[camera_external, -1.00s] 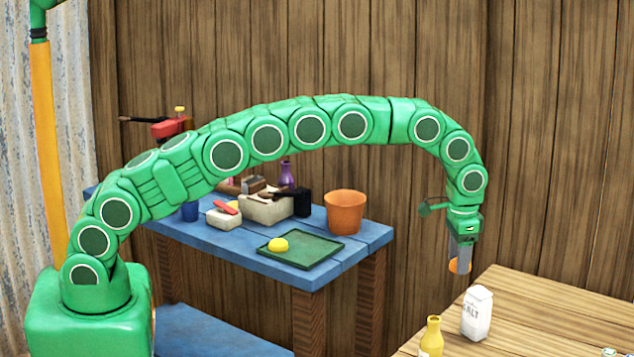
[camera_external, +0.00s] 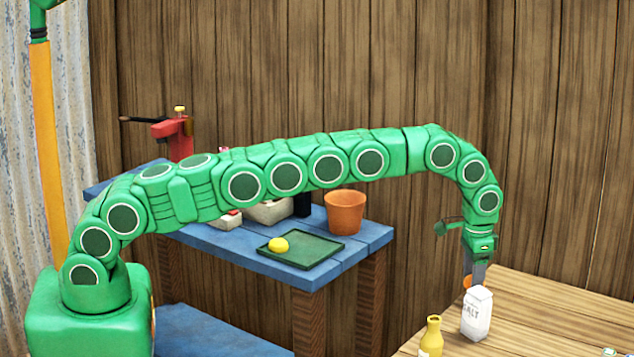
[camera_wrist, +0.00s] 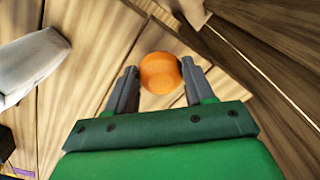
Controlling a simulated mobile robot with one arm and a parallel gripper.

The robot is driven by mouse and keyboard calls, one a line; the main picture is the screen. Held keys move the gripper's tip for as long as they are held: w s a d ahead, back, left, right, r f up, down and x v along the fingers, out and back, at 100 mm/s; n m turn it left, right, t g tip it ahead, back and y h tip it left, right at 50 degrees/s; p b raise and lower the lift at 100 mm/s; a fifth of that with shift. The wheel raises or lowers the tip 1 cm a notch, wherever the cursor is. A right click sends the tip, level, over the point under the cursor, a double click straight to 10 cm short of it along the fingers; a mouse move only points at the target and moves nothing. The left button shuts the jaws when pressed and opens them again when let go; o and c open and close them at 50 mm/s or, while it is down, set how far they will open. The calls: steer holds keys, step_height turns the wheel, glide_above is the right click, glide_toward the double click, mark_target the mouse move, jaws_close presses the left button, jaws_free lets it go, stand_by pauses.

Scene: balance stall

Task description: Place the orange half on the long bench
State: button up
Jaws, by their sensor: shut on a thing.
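My gripper (camera_wrist: 160,88) is shut on the orange half (camera_wrist: 160,72), which sits between the two grey fingertips in the wrist view. In the external view the orange half (camera_external: 468,282) shows only in part, low beside the salt carton and close to the bench top. My gripper (camera_external: 474,274) points down there, behind the carton. The long bench (camera_external: 540,310) is the plain wooden table at the lower right. I cannot tell whether the orange half touches the bench.
A white salt carton (camera_external: 477,314) stands on the bench very near my gripper, and a yellow bottle (camera_external: 432,338) stands left of it. The blue table (camera_external: 340,262) behind holds a green tray (camera_external: 312,247), a yellow piece (camera_external: 278,245) and an orange pot (camera_external: 345,212). The bench's right part is mostly clear.

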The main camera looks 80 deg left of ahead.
steer(key=shift+w+f, duration=0.15)
steer(key=shift+f, duration=0.05)
steer(key=shift+f, duration=1.6)
steer(key=shift+f, duration=0.1)
steer(key=o, duration=1)
step_height(320, 180, up, 11)
steer(key=shift+w+r, duration=0.1)
steer(key=shift+r, duration=0.5)
